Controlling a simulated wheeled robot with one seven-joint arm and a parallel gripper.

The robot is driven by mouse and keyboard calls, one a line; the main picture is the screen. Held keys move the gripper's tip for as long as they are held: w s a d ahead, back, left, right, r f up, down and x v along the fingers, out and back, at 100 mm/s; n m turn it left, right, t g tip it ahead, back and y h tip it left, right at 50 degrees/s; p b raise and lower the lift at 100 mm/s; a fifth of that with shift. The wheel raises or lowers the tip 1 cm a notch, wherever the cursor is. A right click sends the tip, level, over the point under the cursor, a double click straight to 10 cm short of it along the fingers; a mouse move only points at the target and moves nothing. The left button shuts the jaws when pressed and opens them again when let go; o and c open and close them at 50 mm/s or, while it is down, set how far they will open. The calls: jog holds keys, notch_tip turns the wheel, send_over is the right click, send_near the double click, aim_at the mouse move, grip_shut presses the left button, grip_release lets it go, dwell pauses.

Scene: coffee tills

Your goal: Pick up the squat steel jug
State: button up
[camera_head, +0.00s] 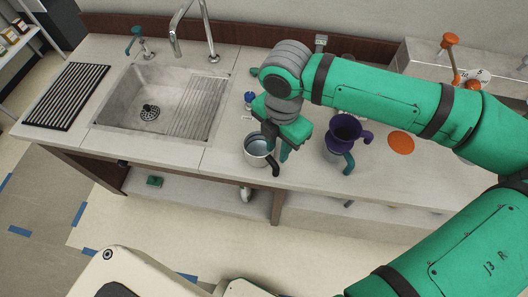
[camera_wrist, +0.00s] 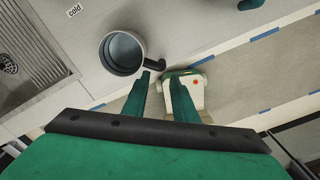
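The squat steel jug (camera_head: 255,152) stands upright on the counter in front of the tap area, with a dark handle (camera_head: 275,169) pointing toward the counter's front edge. In the wrist view the jug (camera_wrist: 122,53) is at upper left, its open top facing the camera. Its handle (camera_wrist: 157,64) ends just beyond my left fingertip. My gripper (camera_wrist: 163,80) is open, with two green fingers apart and nothing seen between them but floor and part of my base. In the head view my gripper (camera_head: 284,154) is pointing down beside the jug's right side; whether it touches is unclear.
An orange disc (camera_head: 401,143) lies farther right. A sink (camera_head: 160,100) and a black drain rack (camera_head: 66,95) are on the left. The counter's front edge is close to the jug.

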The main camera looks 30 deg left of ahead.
aim_at(277, 165)
jog(key=f, duration=1)
jog(key=shift+s+d+f, duration=0.1)
jog(key=shift+d+f, duration=0.1)
jog(key=shift+f, duration=0.15)
grip_shut()
